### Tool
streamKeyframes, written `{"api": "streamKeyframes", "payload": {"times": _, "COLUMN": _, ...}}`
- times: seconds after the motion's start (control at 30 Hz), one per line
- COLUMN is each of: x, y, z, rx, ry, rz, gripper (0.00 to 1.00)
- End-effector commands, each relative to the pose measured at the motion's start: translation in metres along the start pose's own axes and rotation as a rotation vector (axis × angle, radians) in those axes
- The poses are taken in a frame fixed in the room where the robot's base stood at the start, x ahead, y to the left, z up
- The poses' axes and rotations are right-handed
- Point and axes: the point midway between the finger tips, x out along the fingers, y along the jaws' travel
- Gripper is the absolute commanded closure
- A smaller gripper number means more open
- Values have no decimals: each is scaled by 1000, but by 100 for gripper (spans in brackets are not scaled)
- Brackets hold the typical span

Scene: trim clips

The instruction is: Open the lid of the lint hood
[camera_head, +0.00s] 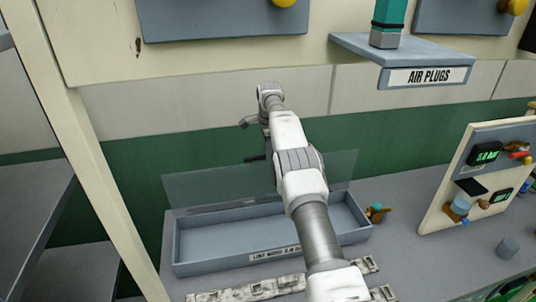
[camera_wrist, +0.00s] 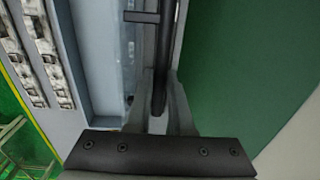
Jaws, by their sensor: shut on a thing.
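The lint hood (camera_head: 345,228) is a long, shallow grey-blue box with a label on its front wall, partly hidden by my arm. Its clear lid (camera_head: 215,186) stands raised and tilted above the box, so the inside shows below it. My gripper (camera_wrist: 160,92) is shut on a black bar handle (camera_wrist: 162,45), with one grey finger on each side of it. In the head view a short dark piece of the handle (camera_head: 256,158) shows beside my arm at the lid; my arm hides most of the grip there.
Worn metal clip strips (camera_head: 245,292) lie in front of the box, also in the wrist view (camera_wrist: 28,45). A small orange and teal item (camera_head: 376,212) sits at its right end. A panel with displays (camera_head: 480,180) stands further right. An AIR PLUGS shelf (camera_head: 400,60) juts out above.

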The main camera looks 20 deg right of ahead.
Motion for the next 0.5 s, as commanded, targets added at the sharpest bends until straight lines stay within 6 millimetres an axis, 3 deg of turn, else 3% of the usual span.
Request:
{"api": "streamKeyframes", "payload": {"times": 0.03, "x": 4, "y": 2, "z": 0, "rx": 0, "ry": -1, "rz": 8, "gripper": 100}}
{"api": "streamKeyframes", "payload": {"times": 0.07, "x": 4, "y": 2, "z": 0, "rx": 0, "ry": -1, "rz": 8, "gripper": 77}}
{"api": "streamKeyframes", "payload": {"times": 0.2, "x": 3, "y": 1, "z": 0, "rx": 0, "ry": -1, "rz": 5, "gripper": 52}}
{"api": "streamKeyframes", "payload": {"times": 0.5, "x": 1, "y": 0, "z": 0, "rx": 0, "ry": 0, "rz": 1, "gripper": 51}}
